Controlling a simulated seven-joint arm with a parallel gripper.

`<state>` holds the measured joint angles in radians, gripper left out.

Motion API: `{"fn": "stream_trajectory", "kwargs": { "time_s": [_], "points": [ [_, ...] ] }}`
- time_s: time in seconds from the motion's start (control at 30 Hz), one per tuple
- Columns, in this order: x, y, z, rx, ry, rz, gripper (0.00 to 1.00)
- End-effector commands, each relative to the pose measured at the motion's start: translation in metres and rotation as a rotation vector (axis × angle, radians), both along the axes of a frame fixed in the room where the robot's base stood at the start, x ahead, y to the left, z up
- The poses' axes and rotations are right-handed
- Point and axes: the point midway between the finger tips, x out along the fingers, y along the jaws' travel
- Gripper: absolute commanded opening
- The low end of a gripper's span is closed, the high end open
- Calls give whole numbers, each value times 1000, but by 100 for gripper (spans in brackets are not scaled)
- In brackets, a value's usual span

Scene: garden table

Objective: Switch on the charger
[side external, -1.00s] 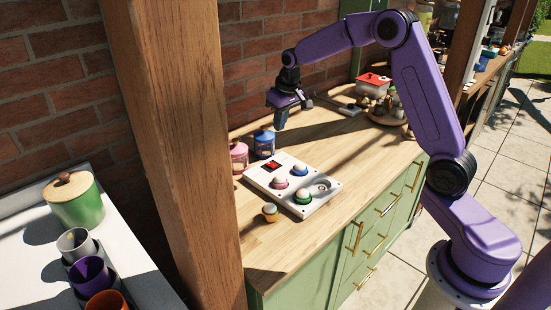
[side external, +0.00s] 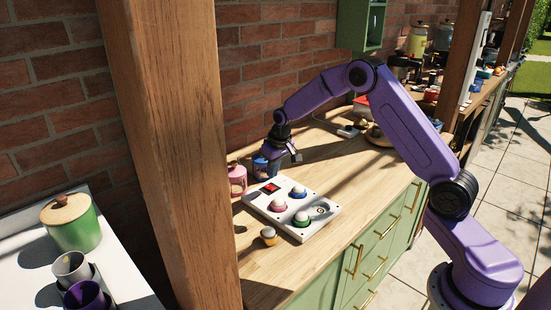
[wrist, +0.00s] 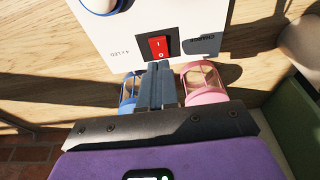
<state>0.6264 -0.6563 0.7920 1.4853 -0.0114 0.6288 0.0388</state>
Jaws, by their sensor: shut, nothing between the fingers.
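The charger (side external: 288,207) is a white box on the wooden counter with pink, blue and green rings holding pale round tops, and one empty socket. Its red rocker switch (side external: 270,188) is at the far-left corner. In the wrist view the switch (wrist: 158,47) has "I" at the top and "0" at the bottom. My gripper (wrist: 158,66) is shut and empty, its fingertips just below the "0" end; I cannot tell if they touch. I cannot tell which end is pressed in. In the side view my gripper (side external: 297,156) hovers above and behind the charger.
A pink jar (side external: 237,180) and a blue jar (side external: 260,164) stand close behind the charger; in the wrist view they flank my fingers. A small round-topped piece (side external: 268,235) stands in front of the charger. A wooden post (side external: 175,160) rises at left. The counter right of the charger is clear.

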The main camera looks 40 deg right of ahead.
Motion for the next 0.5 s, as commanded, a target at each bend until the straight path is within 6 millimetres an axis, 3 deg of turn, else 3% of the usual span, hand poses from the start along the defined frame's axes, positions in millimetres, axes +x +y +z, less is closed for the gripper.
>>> {"fn": "stream_trajectory", "kwargs": {
  "time_s": [0.2, 0.5],
  "points": [
    [-4, -1, -29, -2, 1, 0, 0],
    [-5, 0, -40, -2, -2, 0, 0]
  ]
}}
